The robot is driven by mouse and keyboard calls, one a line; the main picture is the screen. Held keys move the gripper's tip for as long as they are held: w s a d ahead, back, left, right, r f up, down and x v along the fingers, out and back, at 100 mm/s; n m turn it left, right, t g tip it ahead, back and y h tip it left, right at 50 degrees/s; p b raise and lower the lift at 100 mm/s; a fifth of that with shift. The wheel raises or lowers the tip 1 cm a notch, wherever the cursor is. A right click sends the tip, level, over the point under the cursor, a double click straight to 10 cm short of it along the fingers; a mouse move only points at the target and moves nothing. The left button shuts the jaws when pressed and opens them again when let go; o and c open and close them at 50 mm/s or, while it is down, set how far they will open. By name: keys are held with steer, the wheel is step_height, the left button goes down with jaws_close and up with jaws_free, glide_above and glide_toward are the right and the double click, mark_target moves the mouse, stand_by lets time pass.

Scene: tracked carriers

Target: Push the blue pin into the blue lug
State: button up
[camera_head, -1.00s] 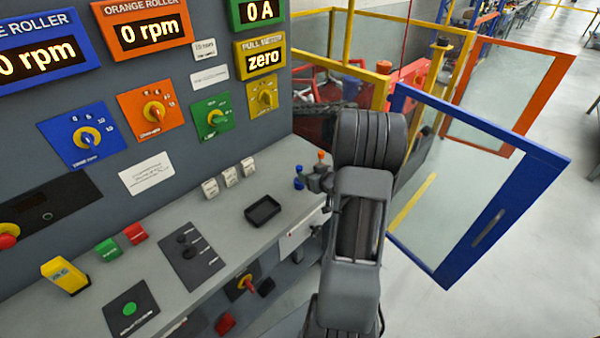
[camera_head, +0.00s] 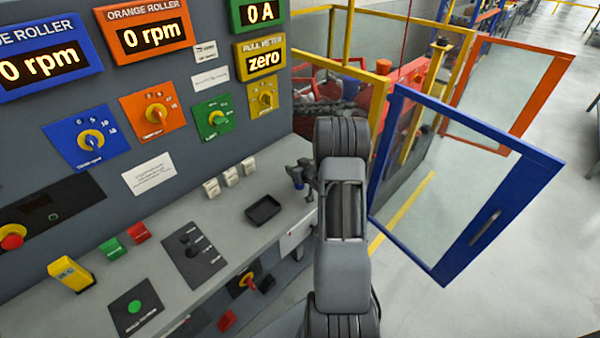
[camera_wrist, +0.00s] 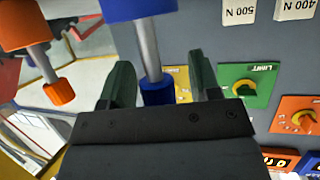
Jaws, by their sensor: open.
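In the wrist view, which is upside down, the blue pin has a small blue head (camera_wrist: 157,93), a bare steel shaft and a wide blue part (camera_wrist: 140,8) at the picture's top edge. My gripper (camera_wrist: 160,62) is open, with a dark green finger on each side of the blue head. Gaps show on both sides, so the head is not gripped. In the head view my gripper (camera_head: 303,172) is at the right end of the grey bench, and blue (camera_head: 298,181) shows just under it. I cannot pick out a separate blue lug.
An orange pin (camera_wrist: 60,91) stands beside the blue one in the wrist view. The control panel (camera_head: 215,60) rises behind the bench. A black tray (camera_head: 263,210) and white blocks (camera_head: 229,175) lie left of my gripper. A blue-framed door (camera_head: 465,185) stands open to the right.

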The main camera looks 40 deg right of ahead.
steer(key=c, duration=1)
steer(key=shift+r, duration=0.2)
steer(key=shift+c, duration=0.3)
steer(key=shift+r, duration=0.2)
steer(key=r, duration=0.1)
steer(key=r+b, duration=0.1)
steer(key=r, duration=0.1)
steer(key=shift+s+r, duration=0.1)
steer(key=shift+s, duration=0.2)
steer(key=w+d+r+v, duration=0.1)
steer(key=r+v, duration=0.2)
steer(key=v, duration=1.2)
steer(key=shift+s+a+r, duration=0.25)
steer(key=shift+a, duration=0.15)
steer(key=shift+b, duration=0.3)
